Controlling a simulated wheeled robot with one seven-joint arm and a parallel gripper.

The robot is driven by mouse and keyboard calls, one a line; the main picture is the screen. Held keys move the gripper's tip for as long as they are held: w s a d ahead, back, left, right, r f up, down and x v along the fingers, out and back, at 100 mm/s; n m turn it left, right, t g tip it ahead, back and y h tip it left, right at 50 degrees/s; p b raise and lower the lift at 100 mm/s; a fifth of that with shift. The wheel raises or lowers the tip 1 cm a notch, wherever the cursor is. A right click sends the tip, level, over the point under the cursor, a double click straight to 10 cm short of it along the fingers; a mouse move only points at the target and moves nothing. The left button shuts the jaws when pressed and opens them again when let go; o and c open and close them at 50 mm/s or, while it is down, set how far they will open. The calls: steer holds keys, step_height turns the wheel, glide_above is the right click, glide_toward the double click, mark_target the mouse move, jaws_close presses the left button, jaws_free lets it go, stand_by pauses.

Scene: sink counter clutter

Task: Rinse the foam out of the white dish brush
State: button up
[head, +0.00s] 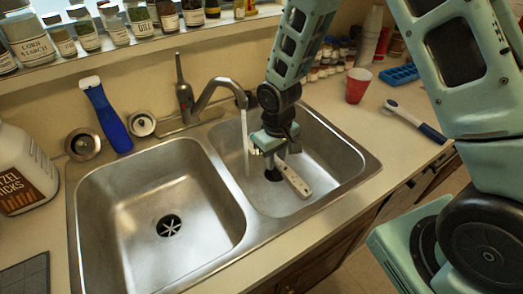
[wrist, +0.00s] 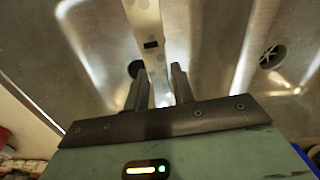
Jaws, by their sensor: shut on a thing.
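The white dish brush (head: 293,180) is in my gripper (head: 278,154) above the right basin (head: 328,165). Its pale, speckled handle slants down to the right. In the wrist view the handle (wrist: 147,35) runs between the two fingers of my gripper (wrist: 156,88), which are shut on it. A pale end of the brush shows left of my gripper in the head view, close to the water stream (head: 245,150). I cannot tell whether it touches the water or whether foam is on it. The faucet (head: 217,88) is running, its spout over the divider side of the right basin.
The left basin (head: 168,190) is empty. A blue-handled brush (head: 107,118) stands behind it. A red cup (head: 357,86), a blue tray (head: 398,76) and a dark-handled utensil (head: 414,120) are on the right counter. A white bottle (head: 22,165) stands at left; jars line the back ledge.

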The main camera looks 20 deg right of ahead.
mark_target(289, 168)
steer(key=shift+s+d, duration=0.35)
steer(key=shift+s, duration=0.3)
steer(key=shift+s+d, duration=0.35)
steer(key=shift+s, duration=0.35)
steer(key=shift+s+d, duration=0.35)
steer(key=shift+s, duration=0.3)
steer(key=s+d+r+p, duration=0.2)
steer(key=s+r, duration=0.2)
steer(key=shift+s, duration=0.25)
steer(key=shift+d, duration=0.1)
stand_by(0.7)
